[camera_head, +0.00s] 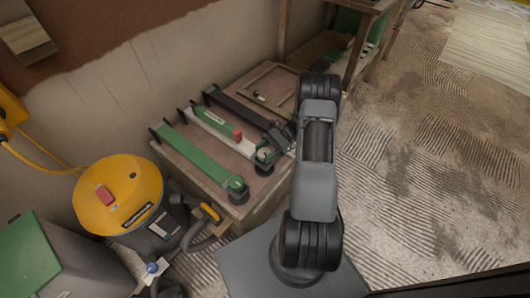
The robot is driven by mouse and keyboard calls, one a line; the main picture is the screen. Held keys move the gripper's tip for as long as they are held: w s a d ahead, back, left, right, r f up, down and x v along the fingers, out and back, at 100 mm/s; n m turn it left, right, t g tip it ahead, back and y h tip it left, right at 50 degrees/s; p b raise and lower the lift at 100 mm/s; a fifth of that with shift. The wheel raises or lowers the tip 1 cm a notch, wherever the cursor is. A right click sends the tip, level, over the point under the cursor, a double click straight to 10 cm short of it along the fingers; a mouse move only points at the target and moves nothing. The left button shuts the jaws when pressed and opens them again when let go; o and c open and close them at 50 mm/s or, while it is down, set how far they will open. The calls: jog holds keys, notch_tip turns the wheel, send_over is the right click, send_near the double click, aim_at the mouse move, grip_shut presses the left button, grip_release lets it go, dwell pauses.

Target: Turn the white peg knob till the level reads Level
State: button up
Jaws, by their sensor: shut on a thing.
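Three bars lie side by side on a low wooden bench: a green bar (196,157), a white bar (190,113) and a black bar (237,108). On the white bar rests a green piece (211,119) with a red block (237,135) at its near end. No reading can be made out. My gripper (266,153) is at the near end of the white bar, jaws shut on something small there. The white peg knob is not clearly visible; the jaws and wrist cover that spot. A dark round foot (264,168) shows just below.
The bench top (170,160) also bears a wooden frame (262,92). A yellow-topped vacuum (120,195) with a hose stands close at left, beside a grey box with a green lid (28,250). A wall runs behind. Open floor (420,170) lies at right.

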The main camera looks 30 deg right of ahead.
jog(key=shift+n+g, duration=1.3)
jog(key=shift+g, duration=0.2)
jog(key=o, duration=0.9)
jog(key=shift+h, duration=0.3)
jog(key=p+v, duration=0.1)
jog(key=v, duration=1.3)
jog(key=shift+w+f, duration=0.1)
